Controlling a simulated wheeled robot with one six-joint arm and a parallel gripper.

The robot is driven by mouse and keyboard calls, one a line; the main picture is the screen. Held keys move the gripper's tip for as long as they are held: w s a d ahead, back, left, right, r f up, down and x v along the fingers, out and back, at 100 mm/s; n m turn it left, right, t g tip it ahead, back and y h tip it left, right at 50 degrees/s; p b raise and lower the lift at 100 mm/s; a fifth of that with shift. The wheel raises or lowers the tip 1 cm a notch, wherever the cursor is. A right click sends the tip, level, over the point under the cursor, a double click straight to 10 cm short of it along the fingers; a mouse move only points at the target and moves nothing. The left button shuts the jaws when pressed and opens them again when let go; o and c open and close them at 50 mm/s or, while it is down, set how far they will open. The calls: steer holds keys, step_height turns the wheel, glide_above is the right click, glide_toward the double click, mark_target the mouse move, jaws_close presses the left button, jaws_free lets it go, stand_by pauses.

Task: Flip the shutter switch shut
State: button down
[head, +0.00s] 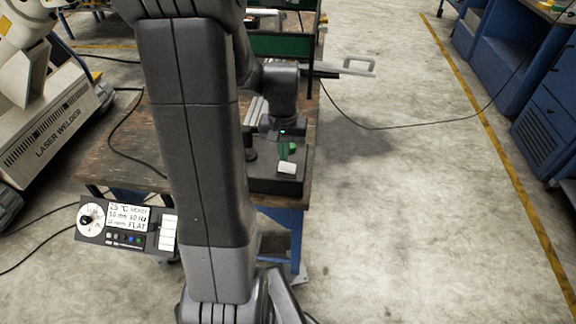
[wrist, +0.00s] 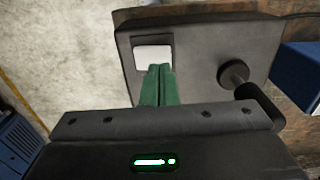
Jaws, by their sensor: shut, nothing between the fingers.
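The shutter switch is a white rocker (head: 287,168) near the front right of a dark box (head: 270,186) on the workbench. In the wrist view the same white switch (wrist: 153,57) sits in a dark recess near the box's left side. My gripper (wrist: 160,68) has its two green fingers together with nothing between them. Their tips overlap the switch's lower edge in the wrist view; I cannot tell whether they touch it. In the head view the green fingertips (head: 287,152) are just behind the switch. My arm hides part of the box's left side.
A dark round knob (wrist: 233,74) with a black handle stands on the box, right of my fingers in the wrist view. A control panel (head: 127,226) hangs at the bench's front left. A white laser welder (head: 60,120) stands left. The floor at right is clear except for a cable.

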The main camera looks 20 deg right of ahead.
mark_target(284, 166)
steer(key=shift+f+b, duration=1)
steer(key=shift+f, duration=0.35)
stand_by(1.0)
steer(key=shift+r+p, duration=2.9)
steer(key=shift+r, duration=0.7)
steer(key=shift+f, duration=0.1)
step_height(284, 166, down, 7)
steer(key=b, duration=0.6)
steer(key=shift+r+p, duration=0.3)
steer(key=shift+p, duration=0.05)
step_height(284, 166, up, 9)
steer(key=p, duration=0.6)
steer(key=shift+f+p, duration=0.15)
steer(key=shift+p, duration=0.2)
